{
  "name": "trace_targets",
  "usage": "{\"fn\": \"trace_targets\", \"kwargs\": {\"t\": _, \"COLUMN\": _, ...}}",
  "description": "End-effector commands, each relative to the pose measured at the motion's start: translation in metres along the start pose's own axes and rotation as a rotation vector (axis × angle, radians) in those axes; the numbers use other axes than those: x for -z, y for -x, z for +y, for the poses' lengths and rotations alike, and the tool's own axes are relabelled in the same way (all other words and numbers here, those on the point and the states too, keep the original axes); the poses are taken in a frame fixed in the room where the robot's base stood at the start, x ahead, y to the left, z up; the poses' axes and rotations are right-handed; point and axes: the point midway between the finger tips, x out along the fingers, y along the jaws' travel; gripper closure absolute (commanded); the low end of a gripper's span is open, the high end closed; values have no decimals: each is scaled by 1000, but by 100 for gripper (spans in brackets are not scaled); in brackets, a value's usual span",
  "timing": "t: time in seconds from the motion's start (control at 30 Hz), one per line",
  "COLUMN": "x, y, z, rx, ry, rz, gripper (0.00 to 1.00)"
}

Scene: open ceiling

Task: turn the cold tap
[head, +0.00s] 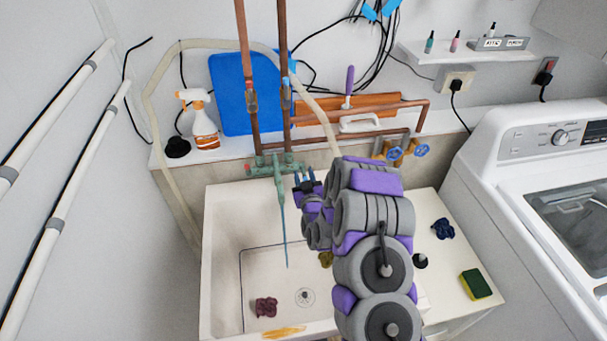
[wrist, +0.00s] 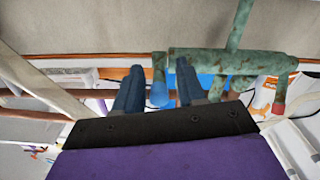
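The green, weathered tap body (head: 278,165) is mounted at the back of the sink. In the wrist view, the tap body (wrist: 225,62) has a blue cold handle (wrist: 159,93) at one end and a red hot handle (wrist: 279,103) at the other. My gripper (head: 304,178) is at the right end of the tap. In the wrist view, my gripper (wrist: 158,88) is open, with one finger on each side of the blue handle. I cannot tell whether either finger touches it.
The white sink (head: 222,262) holds a dark red cloth (head: 266,306). Copper pipes (head: 282,70) rise behind the tap. A spray bottle (head: 200,122) and a blue board (head: 232,95) stand on the ledge. Blue valve wheels (head: 421,151) and a washing machine (head: 535,150) are at right.

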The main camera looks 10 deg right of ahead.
Motion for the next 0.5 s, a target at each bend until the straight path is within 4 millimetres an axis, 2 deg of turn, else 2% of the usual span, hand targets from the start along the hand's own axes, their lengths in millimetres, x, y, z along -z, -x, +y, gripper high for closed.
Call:
{"fn": "trace_targets", "kwargs": {"t": 0.07, "x": 0, "y": 0, "z": 0, "rx": 0, "ry": 0, "rz": 0, "gripper": 60}}
{"fn": "trace_targets", "kwargs": {"t": 0.4, "x": 0, "y": -1, "z": 0, "rx": 0, "ry": 0, "rz": 0, "gripper": 93}}
{"fn": "trace_targets", "kwargs": {"t": 0.5, "x": 0, "y": -1, "z": 0, "rx": 1, "ry": 0, "rz": 0, "gripper": 100}}
